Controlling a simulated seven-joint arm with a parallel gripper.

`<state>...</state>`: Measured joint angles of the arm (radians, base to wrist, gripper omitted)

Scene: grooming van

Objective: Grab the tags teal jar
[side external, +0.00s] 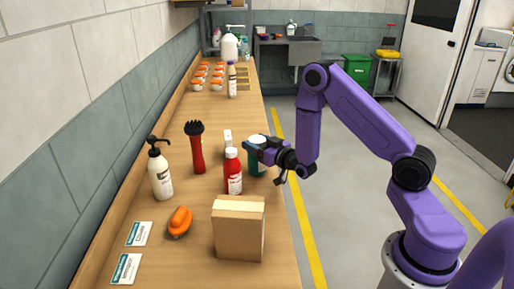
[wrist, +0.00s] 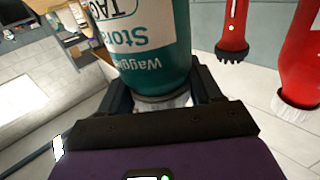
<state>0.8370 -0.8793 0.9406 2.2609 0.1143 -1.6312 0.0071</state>
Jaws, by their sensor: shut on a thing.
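The teal tags jar (side external: 256,166) has a white lid and stands upright near the right edge of the wooden bench. In the wrist view the jar (wrist: 158,72) appears upside down, with a white label band reading "TAG" and "Stora", partly cut off. My gripper (side external: 260,152) reaches it from the right, its fingers on either side of the jar. In the wrist view my gripper (wrist: 162,90) is shut on the jar's body. I cannot tell whether the jar's base touches the bench.
A red bottle (side external: 233,178) with a white label stands close left of the jar, with a small white-topped item (side external: 228,138) behind. A red brush (side external: 196,150), pump bottle (side external: 160,175), orange item (side external: 180,221) and cardboard box (side external: 238,238) are nearby.

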